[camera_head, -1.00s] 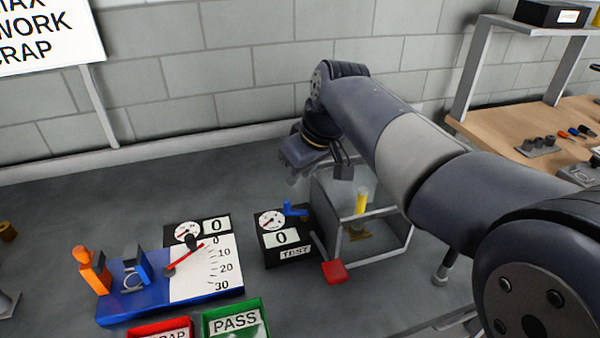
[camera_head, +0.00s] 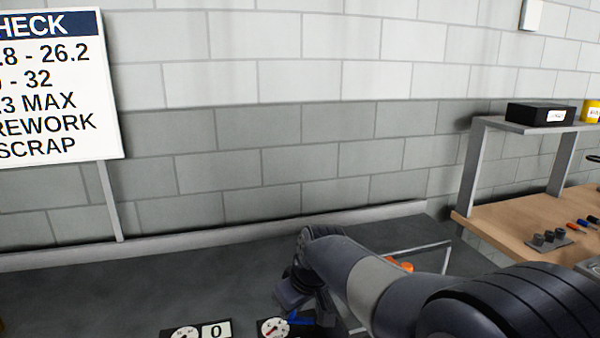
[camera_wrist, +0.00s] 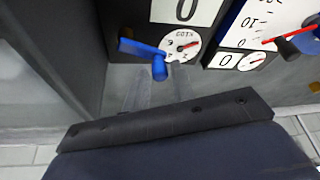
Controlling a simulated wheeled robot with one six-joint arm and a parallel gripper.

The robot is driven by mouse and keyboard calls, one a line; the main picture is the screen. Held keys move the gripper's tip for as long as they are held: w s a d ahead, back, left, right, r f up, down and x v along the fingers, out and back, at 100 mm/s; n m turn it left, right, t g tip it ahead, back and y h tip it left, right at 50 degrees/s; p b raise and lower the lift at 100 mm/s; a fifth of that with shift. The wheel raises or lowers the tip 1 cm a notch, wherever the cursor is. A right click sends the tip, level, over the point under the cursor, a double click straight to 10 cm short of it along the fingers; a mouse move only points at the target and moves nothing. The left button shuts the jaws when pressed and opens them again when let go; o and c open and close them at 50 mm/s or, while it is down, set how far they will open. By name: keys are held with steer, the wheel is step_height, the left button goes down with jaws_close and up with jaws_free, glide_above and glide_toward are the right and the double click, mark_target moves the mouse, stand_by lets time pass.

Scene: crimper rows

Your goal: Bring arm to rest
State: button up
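My gripper (camera_head: 309,304) hangs low over the dark bench in the head view, at the end of my bent arm, close behind the black test box (camera_head: 284,327). In the wrist view, its pale, faint fingers (camera_wrist: 152,92) point toward the test box (camera_wrist: 183,12), which has a round dial and a blue lever (camera_wrist: 143,49). The fingertips blend into the grey background, so their gap is unclear. I see nothing held between them.
A dial box (camera_head: 197,331) reading 0 stands left of the test box. A framed guard (camera_head: 420,248) stands right, partly behind my arm. A sign (camera_head: 50,90) stands at left. A wooden bench (camera_head: 510,222) with a shelf (camera_head: 530,126) is at right.

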stand_by(0.3)
steer(key=v, duration=1.1)
steer(key=x, duration=1.1)
steer(key=shift+f, duration=0.15)
steer(key=shift+w+m, duration=0.15)
steer(key=shift+m, duration=0.35)
steer(key=shift+w+m+t+h, duration=0.2)
steer(key=shift+m+h, duration=0.05)
steer(key=shift+m, duration=0.4)
steer(key=shift+w+m+t+h, duration=0.2)
steer(key=shift+m+h, duration=0.05)
steer(key=shift+m, duration=0.4)
steer(key=shift+d, duration=0.1)
